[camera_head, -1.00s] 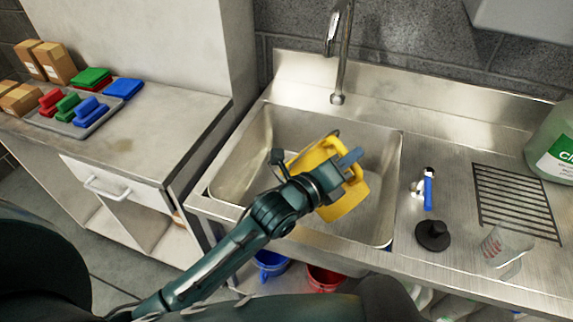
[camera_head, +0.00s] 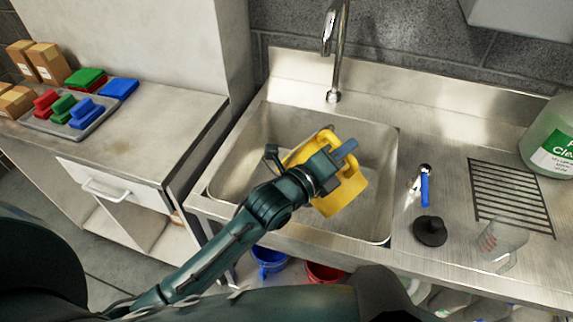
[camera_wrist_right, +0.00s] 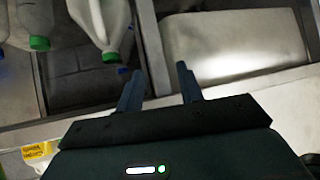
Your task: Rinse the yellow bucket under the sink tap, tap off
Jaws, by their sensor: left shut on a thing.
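The yellow bucket (camera_head: 344,197) is in my left gripper (camera_head: 345,155), over the sink basin (camera_head: 237,160) in the head view. The gripper is shut on the bucket and hides part of it. The bucket looks tilted; whether it touches the basin floor I cannot tell. The sink tap (camera_head: 336,45) stands at the back of the basin, and no water shows at the part in view.
A blue bucket (camera_head: 269,261) and a red bucket (camera_head: 322,272) are below the sink.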

